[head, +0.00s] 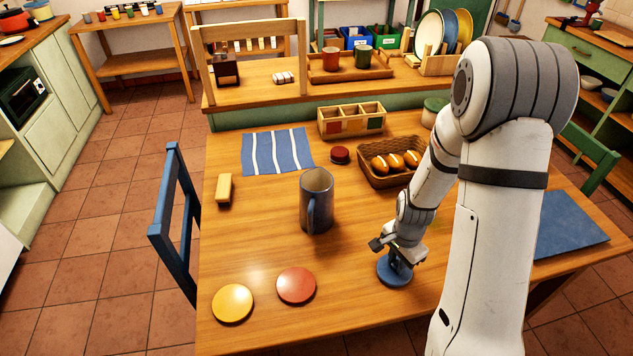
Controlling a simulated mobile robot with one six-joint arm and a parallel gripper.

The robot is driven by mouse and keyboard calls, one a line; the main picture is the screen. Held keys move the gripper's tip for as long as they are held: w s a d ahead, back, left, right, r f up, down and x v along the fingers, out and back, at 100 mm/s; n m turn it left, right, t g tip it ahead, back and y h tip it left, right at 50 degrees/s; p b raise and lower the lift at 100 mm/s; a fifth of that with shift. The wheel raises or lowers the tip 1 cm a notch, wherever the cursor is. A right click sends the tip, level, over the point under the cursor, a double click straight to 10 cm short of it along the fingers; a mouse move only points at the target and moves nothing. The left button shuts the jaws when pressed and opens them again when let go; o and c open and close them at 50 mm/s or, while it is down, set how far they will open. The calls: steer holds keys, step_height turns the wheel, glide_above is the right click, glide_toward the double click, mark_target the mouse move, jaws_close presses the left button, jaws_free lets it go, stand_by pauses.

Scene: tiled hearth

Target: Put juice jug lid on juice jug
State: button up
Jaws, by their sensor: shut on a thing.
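The juice jug (314,205) is a tall dark blue-grey jug with a handle on its near side. It stands upright and open-topped in the middle of the table. The juice jug lid (393,274) appears to be the round blue disc with a raised grip, to the right of the jug and nearer to me. My gripper (399,256) points down and is shut on the blue lid by its grip. I cannot tell whether the lid touches the table or hangs just above it. The gripper partly hides the lid's grip.
A yellow disc (232,303) and a red disc (296,286) lie at the front left. A bread basket (377,177), a divided wooden box (339,111), a small dark red item (340,155), a striped cloth (262,153) and a yellow block (224,188) surround the jug. Bare table separates lid and jug.

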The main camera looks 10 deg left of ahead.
jaws_close()
steer(key=shift+r+p, duration=2.3)
steer(key=shift+r, duration=1.2)
